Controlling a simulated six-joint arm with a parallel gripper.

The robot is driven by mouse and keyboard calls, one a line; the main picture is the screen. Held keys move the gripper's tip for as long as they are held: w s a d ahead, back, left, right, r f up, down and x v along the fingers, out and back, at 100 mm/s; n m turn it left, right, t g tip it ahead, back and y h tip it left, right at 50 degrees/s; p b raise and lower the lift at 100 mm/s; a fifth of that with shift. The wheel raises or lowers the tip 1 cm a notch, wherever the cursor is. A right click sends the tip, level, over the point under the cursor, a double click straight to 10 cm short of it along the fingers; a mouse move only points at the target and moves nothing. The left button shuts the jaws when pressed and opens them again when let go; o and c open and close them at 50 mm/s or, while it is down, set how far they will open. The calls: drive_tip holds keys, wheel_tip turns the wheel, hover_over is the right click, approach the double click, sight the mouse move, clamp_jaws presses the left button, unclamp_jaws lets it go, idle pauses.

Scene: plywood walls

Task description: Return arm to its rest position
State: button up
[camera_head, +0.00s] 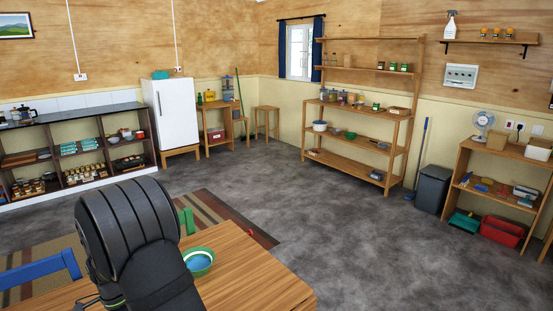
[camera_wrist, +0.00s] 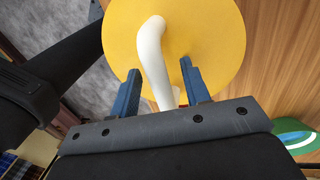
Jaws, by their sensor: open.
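My gripper (camera_wrist: 158,68) shows in the wrist view with its two blue fingers apart, so it is open. A white curved piece, like a handle (camera_wrist: 151,50), lies between the fingers in the picture, over a round yellow thing (camera_wrist: 205,40). I cannot tell whether the fingers touch it. My dark arm fills the lower left of the head view and hides my gripper and the yellow thing there. A green bowl with a white rim and blue inside (camera_head: 199,261) stands on the wooden table (camera_head: 250,275); a green and white edge also shows in the wrist view (camera_wrist: 292,140).
A blue chair back (camera_head: 40,270) is at the table's left, and a green one (camera_head: 187,220) is behind it. Open grey floor (camera_head: 270,205) lies beyond the table. Shelves and a white fridge (camera_head: 172,115) stand along the far walls.

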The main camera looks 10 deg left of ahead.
drive_tip(key=n, duration=0.4)
drive_tip(key=shift+r+t, duration=0.1)
drive_tip(key=shift+t, duration=0.2)
drive_tip(key=n, duration=0.3)
drive_tip(key=shift+n+t+h, duration=0.3)
drive_tip(key=a+r, duration=0.2)
drive_tip(key=r, duration=0.7)
drive_tip(key=a+r, duration=0.2)
drive_tip(key=r, duration=0.6)
drive_tip(key=shift+n+t, duration=0.3)
drive_tip(key=f, duration=0.1)
drive_tip(key=d+f, duration=0.1)
drive_tip(key=f, duration=0.1)
drive_tip(key=shift+w+d+f, duration=0.2)
drive_tip(key=shift+d+f, duration=0.1)
drive_tip(key=shift+f, duration=0.1)
